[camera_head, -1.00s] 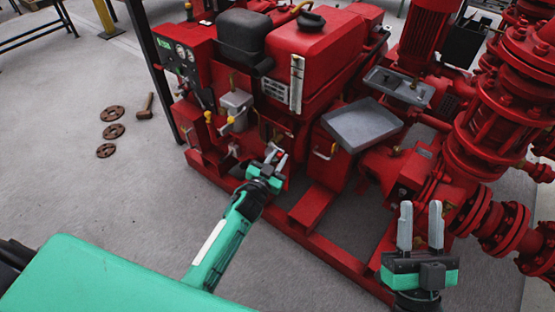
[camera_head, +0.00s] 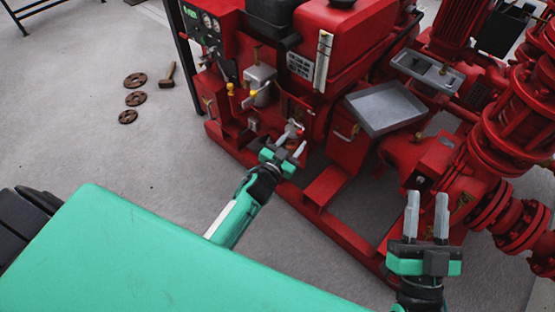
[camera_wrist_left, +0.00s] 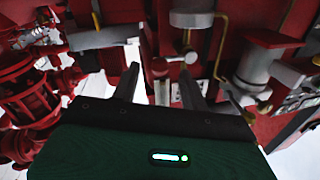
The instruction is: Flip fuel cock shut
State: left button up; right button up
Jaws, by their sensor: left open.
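My left gripper (camera_head: 297,139) is open, low at the front of the red pumpset. In the left wrist view its two dark fingers (camera_wrist_left: 163,88) are apart with nothing held between them. Beyond them is a small pale fitting (camera_wrist_left: 188,57) under a grey cylinder (camera_wrist_left: 192,18), with a thin brass pipe (camera_wrist_left: 221,42) beside it. I cannot tell for sure which part is the fuel cock or how its lever stands. Yellow-tipped levers (camera_head: 230,89) show on the engine's left side. My right gripper (camera_head: 426,215) is open and empty, fingers pointing up, at the lower right.
The red base frame (camera_head: 322,211) runs along the front. A grey tray (camera_head: 385,108) is right of the left gripper, and red flanged pipes (camera_head: 488,150) stand at the right. Several rusty discs (camera_head: 135,80) and a hammer (camera_head: 167,75) lie on the left floor, which is otherwise clear.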

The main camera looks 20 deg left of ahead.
pick_arm(q)
jog(key=s+a+p, duration=0.1)
jog(key=s, duration=1)
jog(key=shift+a+f+p, duration=0.15)
jog(key=shift+a+p, duration=0.15)
jog(key=shift+a, duration=0.05)
pick_arm(e)
notch_tip(320, 180, down, 8)
jog(key=a+g, duration=0.2)
jog(key=g, duration=0.3)
jog(key=shift+s+a+r, duration=0.15)
jog(key=shift+s+a, duration=0.05)
jog(key=shift+s, duration=0.05)
